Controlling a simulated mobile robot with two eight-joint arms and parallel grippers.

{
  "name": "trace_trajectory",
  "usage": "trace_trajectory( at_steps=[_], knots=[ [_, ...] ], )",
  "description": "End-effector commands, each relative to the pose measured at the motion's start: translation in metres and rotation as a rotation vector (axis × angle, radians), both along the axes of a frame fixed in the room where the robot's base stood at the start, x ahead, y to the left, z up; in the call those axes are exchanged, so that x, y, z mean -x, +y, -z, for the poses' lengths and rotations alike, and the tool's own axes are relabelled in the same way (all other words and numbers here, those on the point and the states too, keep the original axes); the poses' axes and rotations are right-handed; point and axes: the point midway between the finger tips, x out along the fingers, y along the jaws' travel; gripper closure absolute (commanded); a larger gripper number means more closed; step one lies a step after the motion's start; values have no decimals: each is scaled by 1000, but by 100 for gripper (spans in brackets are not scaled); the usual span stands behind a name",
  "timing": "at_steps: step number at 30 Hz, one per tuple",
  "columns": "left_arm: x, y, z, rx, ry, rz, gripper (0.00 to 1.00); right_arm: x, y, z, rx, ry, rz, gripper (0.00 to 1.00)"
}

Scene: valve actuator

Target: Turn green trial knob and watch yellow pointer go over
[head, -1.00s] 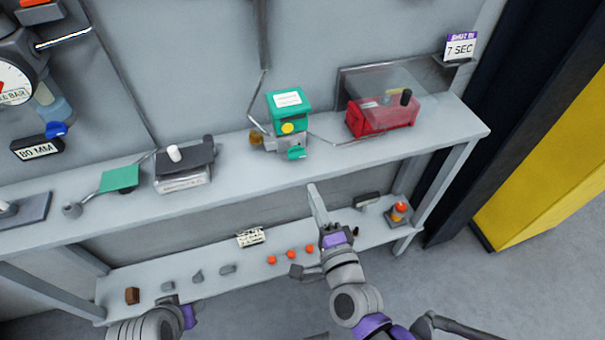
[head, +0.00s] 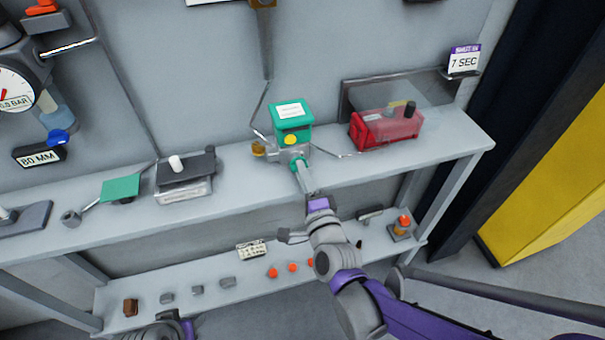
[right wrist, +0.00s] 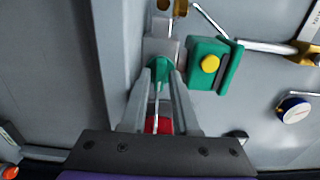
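The green-topped actuator (head: 292,115) stands on the upper shelf against the wall. A round yellow mark (head: 290,140), perhaps the pointer, is on its front; it also shows in the right wrist view (right wrist: 210,63). The green knob (right wrist: 159,68) sits below it on the grey valve body, mostly covered in the head view. My right gripper (head: 299,168) reaches it, and in the right wrist view its two fingers (right wrist: 161,80) flank the knob. Whether they press on it I cannot tell. My left gripper (head: 178,325) is at the bottom edge, its fingers unclear.
A red box (head: 386,128) under a clear cover stands right of the actuator. A grey box with a white knob (head: 184,178) and a green plate (head: 121,187) lie left. The lower shelf (head: 215,305) holds several small parts.

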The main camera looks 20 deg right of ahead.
Motion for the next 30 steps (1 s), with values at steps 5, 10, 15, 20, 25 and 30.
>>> trace_trajectory(
  at_steps=[5, 10, 15, 20, 25, 30],
  knots=[
    [0, 0, 0, 0, 0, 0, 50, 0, 0, 0, 0, 0, 0, 95],
    [0, 0, 0, 0, 0, 0, 50, 0, 0, 0, 1, 0, 0, 100],
    [0, 0, 0, 0, 0, 0, 50, 0, 0, 0, 2, 0, 0, 100],
    [0, 0, 0, 0, 0, 0, 50, 0, 0, 0, 24, -1, 0, 100],
    [0, 0, 1, 0, 0, 0, 50, 1, 0, 0, 94, -3, 0, 100],
    [0, 0, 1, 0, 0, 0, 50, 1, 0, 0, 218, -7, 0, 100]
  ],
)
